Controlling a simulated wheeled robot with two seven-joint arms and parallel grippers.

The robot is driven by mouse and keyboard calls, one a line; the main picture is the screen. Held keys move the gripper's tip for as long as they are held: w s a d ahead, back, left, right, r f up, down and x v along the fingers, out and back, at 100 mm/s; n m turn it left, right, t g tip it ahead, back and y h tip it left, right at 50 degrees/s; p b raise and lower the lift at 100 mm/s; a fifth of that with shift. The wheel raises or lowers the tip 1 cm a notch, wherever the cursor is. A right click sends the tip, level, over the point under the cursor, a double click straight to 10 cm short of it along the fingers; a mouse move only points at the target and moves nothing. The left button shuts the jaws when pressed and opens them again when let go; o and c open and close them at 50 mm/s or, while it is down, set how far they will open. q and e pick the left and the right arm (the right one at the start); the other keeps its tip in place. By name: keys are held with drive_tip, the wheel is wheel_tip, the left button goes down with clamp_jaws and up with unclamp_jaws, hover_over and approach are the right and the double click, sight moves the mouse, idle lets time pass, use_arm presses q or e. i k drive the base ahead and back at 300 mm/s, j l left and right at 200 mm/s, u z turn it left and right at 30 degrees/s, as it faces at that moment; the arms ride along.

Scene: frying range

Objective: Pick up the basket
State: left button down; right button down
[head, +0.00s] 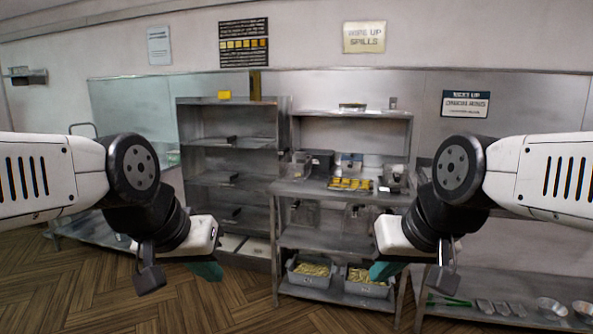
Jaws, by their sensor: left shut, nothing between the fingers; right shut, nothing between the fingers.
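Two grey bins of yellow fries, a left one (309,281) and a right one (367,289), stand on the low shelf of the middle steel rack. Higher on this rack, dim basket-like shapes (304,213) hang under the worktop; I cannot tell for sure which thing is the basket. My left gripper (207,271), with teal tips, is shut and empty, left of the bins in the picture. My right gripper (383,271) is shut and empty; its tips overlap the right bin's edge in the picture. Neither gripper visibly holds anything.
The worktop (318,191) of the middle rack carries small appliances and a yellow-filled tray (351,184). An empty-looking shelf unit (232,143) stands at its left. A low table (490,320) with bowls (552,308) is at lower right. The wooden floor in front is clear.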

sight(298, 167)
drive_tip(key=i+j+z, duration=0.15)
drive_tip(key=i, duration=0.25)
drive_tip(key=i+j+z, duration=0.2)
drive_tip(key=i+j, duration=0.15)
drive_tip(key=i+j+z, duration=0.15)
drive_tip(key=i+j, duration=0.2)
drive_tip(key=i+j+z, duration=0.2)
drive_tip(key=i+j, duration=0.15)
drive_tip(key=j, duration=0.15)
drive_tip(key=i+j+z, duration=0.15)
drive_tip(key=i+j, duration=0.15)
drive_tip(key=j, duration=0.15)
drive_tip(key=i+j+z, duration=0.2)
drive_tip(key=j, duration=0.3)
drive_tip(key=i, duration=0.05)
